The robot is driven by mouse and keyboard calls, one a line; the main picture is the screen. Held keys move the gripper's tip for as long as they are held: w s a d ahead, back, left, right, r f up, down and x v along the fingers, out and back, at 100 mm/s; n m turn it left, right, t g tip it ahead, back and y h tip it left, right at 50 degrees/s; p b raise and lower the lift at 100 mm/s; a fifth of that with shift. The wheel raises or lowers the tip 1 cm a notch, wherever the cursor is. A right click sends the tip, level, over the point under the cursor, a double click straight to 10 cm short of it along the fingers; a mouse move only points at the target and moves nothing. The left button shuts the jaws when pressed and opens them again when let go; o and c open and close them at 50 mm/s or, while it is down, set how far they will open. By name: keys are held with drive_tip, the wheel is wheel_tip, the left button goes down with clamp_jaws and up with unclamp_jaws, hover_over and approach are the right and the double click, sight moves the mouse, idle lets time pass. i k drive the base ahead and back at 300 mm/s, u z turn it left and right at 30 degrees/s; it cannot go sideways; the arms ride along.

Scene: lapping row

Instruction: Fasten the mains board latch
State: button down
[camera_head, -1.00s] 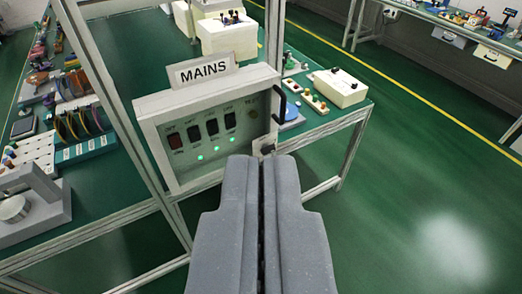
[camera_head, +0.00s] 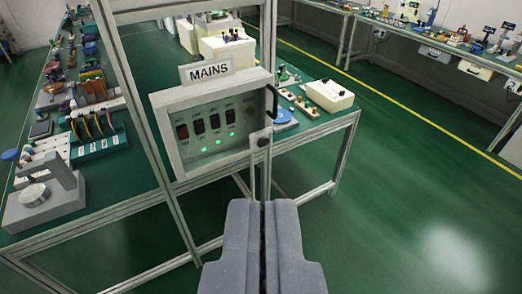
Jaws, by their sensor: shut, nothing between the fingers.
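The mains board (camera_head: 168,154) is a pale box with a "MAINS" sign (camera_head: 209,70) on top, fixed to the bench's metal frame. Its front shows a row of dark rocker switches (camera_head: 214,122) with lit green lamps below them. A black handle (camera_head: 272,101) stands on the right edge of its front frame, which looks closed against the box.
A green bench carries a grey stand (camera_head: 48,190), coloured cables in a teal rack (camera_head: 98,143) and a cream box (camera_head: 329,96). A metal post (camera_head: 135,90) rises left of the board. Green floor lies open to the right; another bench runs along the back.

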sight(262, 142)
drive_tip(key=z, duration=1.85)
drive_tip(key=i, duration=1.1)
drive_tip(key=u, duration=2.5)
drive_tip(key=i, duration=0.4)
drive_tip(key=z, duration=0.2)
